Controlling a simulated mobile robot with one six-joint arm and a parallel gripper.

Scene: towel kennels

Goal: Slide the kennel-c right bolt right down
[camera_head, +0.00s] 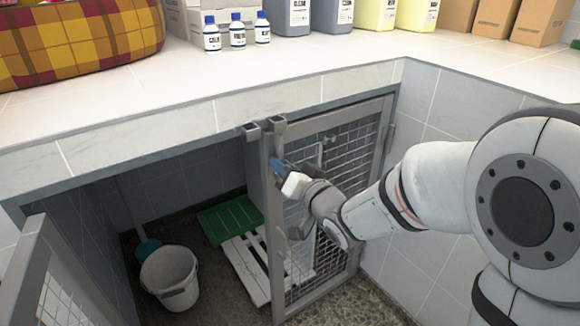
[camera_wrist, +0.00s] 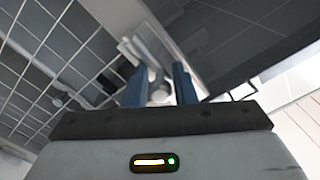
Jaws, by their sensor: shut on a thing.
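The right kennel door (camera_head: 335,135) is a grey-framed mesh door, standing in its opening. My gripper (camera_head: 281,168) is at the upper left upright of this door. In the wrist view, my blue fingers (camera_wrist: 159,88) stand on either side of a pale round bolt knob (camera_wrist: 160,95) and are shut on it. A light metal bar or bracket (camera_wrist: 140,48) shows just beyond the knob. In the head view my fingers and wrist hide the knob and most of the bolt. No kennel label is readable.
A second mesh door (camera_head: 40,262) stands swung open at lower left. Inside are a white bucket (camera_head: 170,277), a green mat (camera_head: 230,220) and a white slatted board (camera_head: 245,262). The white counter (camera_head: 300,65) overhangs above, with bottles and jugs. A tiled wall (camera_head: 440,115) closes the right side.

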